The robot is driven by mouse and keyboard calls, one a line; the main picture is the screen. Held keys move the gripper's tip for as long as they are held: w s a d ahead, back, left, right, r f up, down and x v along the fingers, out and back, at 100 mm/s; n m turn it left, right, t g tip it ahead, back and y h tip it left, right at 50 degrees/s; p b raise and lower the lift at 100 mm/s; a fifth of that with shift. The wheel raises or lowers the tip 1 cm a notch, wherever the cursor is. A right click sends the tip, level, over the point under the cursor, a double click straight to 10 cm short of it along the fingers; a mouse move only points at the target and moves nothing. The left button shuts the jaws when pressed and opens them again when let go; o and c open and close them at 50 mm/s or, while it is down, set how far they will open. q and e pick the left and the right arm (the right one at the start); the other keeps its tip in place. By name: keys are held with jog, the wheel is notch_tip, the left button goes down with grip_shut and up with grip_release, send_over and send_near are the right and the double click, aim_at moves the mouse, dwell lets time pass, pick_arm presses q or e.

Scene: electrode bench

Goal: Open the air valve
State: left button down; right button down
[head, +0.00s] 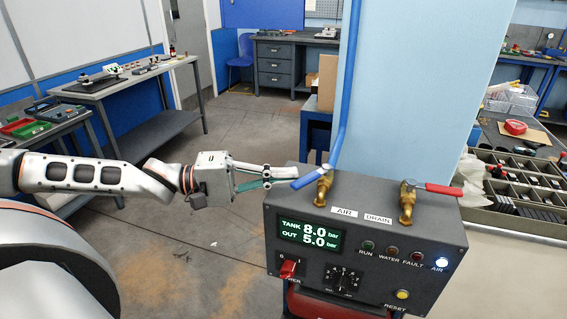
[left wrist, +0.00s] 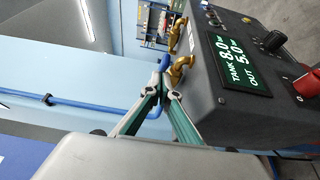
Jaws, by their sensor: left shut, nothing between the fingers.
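The air valve (head: 323,190) is a brass tap on top of the grey control box (head: 365,222), above the AIR label. Its blue lever (head: 309,178) points left in the head view, toward my left gripper. My left gripper (head: 284,176) is shut and empty, with its fingertips close beside the lever's free end. In the left wrist view the shut fingertips (left wrist: 167,88) lie just in front of the blue lever (left wrist: 165,62) and the brass valve body (left wrist: 182,67). Whether they touch the lever I cannot tell. My right gripper is not in view.
The drain valve (head: 408,200) with a red lever (head: 443,189) stands to the right. A blue pipe (head: 347,90) rises behind the air valve. The display (head: 305,235) reads TANK 8.0 bar, OUT 5.0 bar. The AIR lamp (head: 442,261) is lit. Floor left of the box is clear.

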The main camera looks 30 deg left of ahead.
aim_at(295, 187)
pick_arm(q)
jog(key=shift+s+d, duration=0.15)
jog(key=shift+s, duration=0.05)
jog(key=shift+s+d+r+p, duration=0.15)
jog(key=shift+s+d+p, duration=0.3)
jog(key=shift+d+p, duration=0.25)
jog(key=shift+s+d+p, duration=0.25)
jog(key=shift+d+p, duration=0.05)
jog(key=shift+d, duration=0.3)
jog(key=shift+s+d+p, duration=0.2)
jog(key=shift+d+p, duration=0.05)
jog(key=shift+d, duration=0.35)
jog(key=shift+s+d+p, duration=0.25)
jog(key=shift+d+p, duration=0.2)
jog(key=shift+p, duration=0.3)
